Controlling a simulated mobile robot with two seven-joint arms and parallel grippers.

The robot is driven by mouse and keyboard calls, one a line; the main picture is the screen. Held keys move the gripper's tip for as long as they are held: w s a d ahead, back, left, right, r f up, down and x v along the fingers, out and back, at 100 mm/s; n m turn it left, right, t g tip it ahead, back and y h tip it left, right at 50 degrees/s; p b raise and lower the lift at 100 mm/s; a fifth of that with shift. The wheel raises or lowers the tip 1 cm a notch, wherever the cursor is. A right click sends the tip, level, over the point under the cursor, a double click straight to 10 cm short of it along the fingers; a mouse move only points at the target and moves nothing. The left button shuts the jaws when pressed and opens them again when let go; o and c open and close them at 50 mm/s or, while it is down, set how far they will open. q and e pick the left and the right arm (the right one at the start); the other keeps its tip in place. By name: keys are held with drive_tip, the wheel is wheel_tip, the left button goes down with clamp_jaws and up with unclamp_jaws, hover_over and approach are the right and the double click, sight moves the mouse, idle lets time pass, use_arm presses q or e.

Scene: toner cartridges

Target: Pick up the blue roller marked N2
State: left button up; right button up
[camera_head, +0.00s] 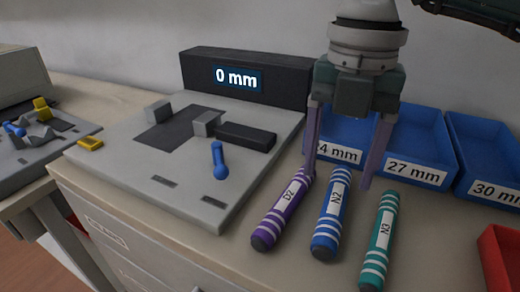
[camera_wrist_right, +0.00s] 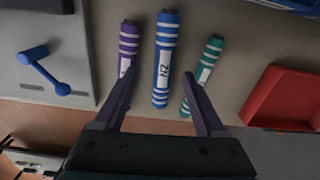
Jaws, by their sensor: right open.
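The blue roller marked N2 (camera_head: 331,222) lies on the bench between a purple roller (camera_head: 283,210) and a green roller marked N3 (camera_head: 377,240). My right gripper (camera_head: 340,180) is open above the far end of the blue roller, its fingers spread to either side. In the right wrist view the blue roller (camera_wrist_right: 161,75) shows between the two fingers of the right gripper (camera_wrist_right: 165,108), with nothing held. There the left finger overlaps the purple roller (camera_wrist_right: 127,45) and the right finger the green roller (camera_wrist_right: 205,65). My left gripper is not in view.
Blue bins (camera_head: 412,146) labelled 27 mm and 30 mm stand behind the rollers, with another partly hidden. A grey measuring device (camera_head: 195,197) reading 0 mm is at left. A red tray (camera_head: 497,262) sits at the right edge. The rollers flank closely.

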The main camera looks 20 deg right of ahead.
sight(337, 195)
drive_tip(key=f, duration=0.4)
drive_tip(key=shift+s+d, duration=0.25)
drive_tip(key=shift+s, duration=0.05)
drive_tip(key=shift+w+f, duration=0.1)
drive_tip(key=shift+f, duration=0.3)
clamp_jaws()
